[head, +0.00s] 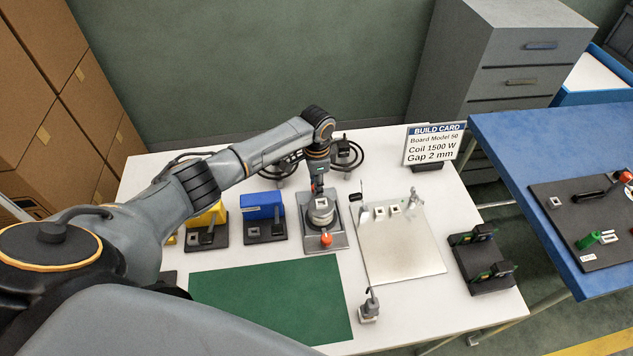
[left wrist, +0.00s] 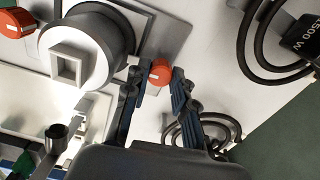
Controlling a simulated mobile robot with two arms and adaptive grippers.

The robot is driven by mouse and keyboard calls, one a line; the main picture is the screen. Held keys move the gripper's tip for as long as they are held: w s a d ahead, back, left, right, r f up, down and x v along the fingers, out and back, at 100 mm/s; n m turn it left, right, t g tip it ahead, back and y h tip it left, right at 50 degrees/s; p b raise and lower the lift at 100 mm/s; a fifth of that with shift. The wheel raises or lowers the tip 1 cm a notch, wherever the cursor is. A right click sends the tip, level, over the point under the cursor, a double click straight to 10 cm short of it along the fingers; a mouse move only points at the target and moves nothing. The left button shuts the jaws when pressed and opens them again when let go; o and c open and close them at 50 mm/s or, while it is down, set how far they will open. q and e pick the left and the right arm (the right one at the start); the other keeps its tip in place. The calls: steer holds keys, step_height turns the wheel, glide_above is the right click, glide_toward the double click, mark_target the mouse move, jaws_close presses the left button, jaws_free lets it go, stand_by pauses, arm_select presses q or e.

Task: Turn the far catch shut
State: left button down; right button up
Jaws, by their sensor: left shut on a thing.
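The far catch (left wrist: 160,72) is a small orange-red knob on the far side of a grey fixture (head: 337,240). My left gripper (head: 318,186) reaches down over it from behind. In the left wrist view its two blue-grey fingers (left wrist: 158,82) stand on either side of the knob and are shut on it. In the head view the fingers mostly hide the far catch. A round grey-and-white part (head: 321,211) with a square white frame on top sits in the fixture. The near catch (head: 326,238), also orange-red, is at the fixture's front edge. My right gripper is not in view.
Black coils (head: 347,155) lie just behind the fixture. A blue block (head: 262,206) and yellow block (head: 207,220) on black bases stand left. A pale board (head: 405,255) lies right, a green mat (head: 270,305) in front. The build card (head: 433,145) stands at the back right.

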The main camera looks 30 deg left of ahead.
arm_select(q)
steer(key=shift+m, duration=0.6)
steer(key=c, duration=1.1)
jaws_free()
step_height(320, 180, up, 12)
